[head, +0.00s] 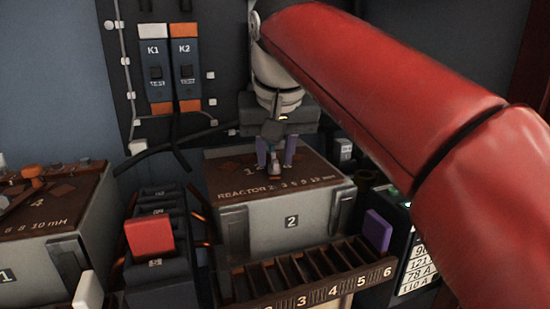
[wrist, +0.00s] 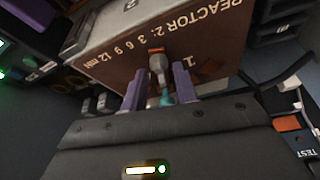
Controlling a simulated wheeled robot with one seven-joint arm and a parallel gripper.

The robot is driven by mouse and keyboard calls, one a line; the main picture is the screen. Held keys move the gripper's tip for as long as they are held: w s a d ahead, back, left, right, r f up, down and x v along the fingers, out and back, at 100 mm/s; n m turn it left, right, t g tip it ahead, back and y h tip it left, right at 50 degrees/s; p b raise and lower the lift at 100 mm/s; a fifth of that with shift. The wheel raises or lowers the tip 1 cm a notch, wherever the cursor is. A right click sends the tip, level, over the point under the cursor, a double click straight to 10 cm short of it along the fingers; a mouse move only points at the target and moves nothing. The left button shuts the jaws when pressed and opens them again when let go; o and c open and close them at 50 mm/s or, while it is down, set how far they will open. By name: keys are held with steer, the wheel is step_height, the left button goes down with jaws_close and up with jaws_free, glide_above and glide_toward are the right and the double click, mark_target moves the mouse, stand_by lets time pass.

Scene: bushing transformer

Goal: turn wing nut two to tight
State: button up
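Reactor box two (head: 292,222) is a grey crate with a brown top plate and a "2" label; its lettered top also shows in the wrist view (wrist: 117,42). A small grey wing nut with a teal part (wrist: 158,68) sits on the top, beside an orange-brown patch. In the head view the nut (head: 276,170) is partly hidden below my gripper (head: 275,163). My gripper's two purple fingers point at the top plate and stand apart, one on each side of the nut. In the wrist view my gripper (wrist: 159,88) shows gaps beside the nut; firm contact is not visible.
A slotted rack (head: 305,275) numbered along its front holds a purple block (head: 378,231). A red block (head: 150,236) stands on dark equipment at left. Another reactor box (head: 60,245) is farther left. The K1 and K2 modules (head: 171,68) hang on the back panel.

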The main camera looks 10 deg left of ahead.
steer(key=shift+f, duration=0.25)
steer(key=shift+c, duration=0.3)
jaws_close()
